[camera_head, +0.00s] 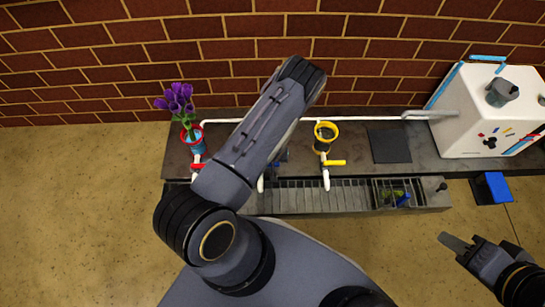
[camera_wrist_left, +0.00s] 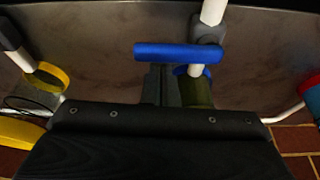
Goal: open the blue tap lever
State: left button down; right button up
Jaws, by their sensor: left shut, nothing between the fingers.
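The blue tap lever (camera_wrist_left: 178,52) shows in the left wrist view as a bar lying crosswise beside the grey collar (camera_wrist_left: 207,30) of a white pipe. Below it is an olive-green vessel with a blue rim (camera_wrist_left: 197,92), partly hidden by my gripper body. My left gripper (camera_wrist_left: 161,72) is shut and empty, its fingertips close to the lever's lower edge; I cannot tell whether they touch it. In the head view my left arm covers most of the blue tap and hides the left gripper. My right gripper (camera_head: 458,243) hangs at the lower right, away from the bench; its opening is unclear.
A red tap (camera_head: 198,166) with a pot of purple flowers (camera_head: 180,100) stands left on the bench. A yellow tap lever (camera_head: 335,162) and yellow-rimmed pot (camera_head: 325,132) stand right of my arm. A white box (camera_head: 480,110) is at the right end; a brick wall runs behind.

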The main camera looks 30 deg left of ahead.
pick_arm(q)
jog(key=shift+s+d+m, duration=0.15)
jog(key=shift+m, duration=0.25)
jog(key=m, duration=0.1)
jog(key=s+m+h, duration=0.1)
jog(key=d+m, duration=0.1)
jog(key=m, duration=0.1)
jog(key=shift+s+h, duration=0.25)
jog(key=shift+h, duration=0.05)
jog(key=m, duration=0.1)
jog(key=s+m, duration=0.1)
jog(key=shift+s+d+m+h, duration=0.1)
jog(key=shift+m+h, duration=0.3)
jog(key=s+m, duration=0.1)
jog(key=m, duration=0.2)
jog(key=s+m+h, duration=0.1)
jog(key=m, duration=0.2)
jog(key=s+a+m+g+h, duration=0.1)
jog(key=m, duration=0.1)
jog(key=shift+s+m, duration=0.4)
jog(key=shift+s, duration=0.15)
jog(key=shift+s+a, duration=0.1)
jog(key=shift+a, duration=0.05)
jog(key=shift+b, duration=0.3)
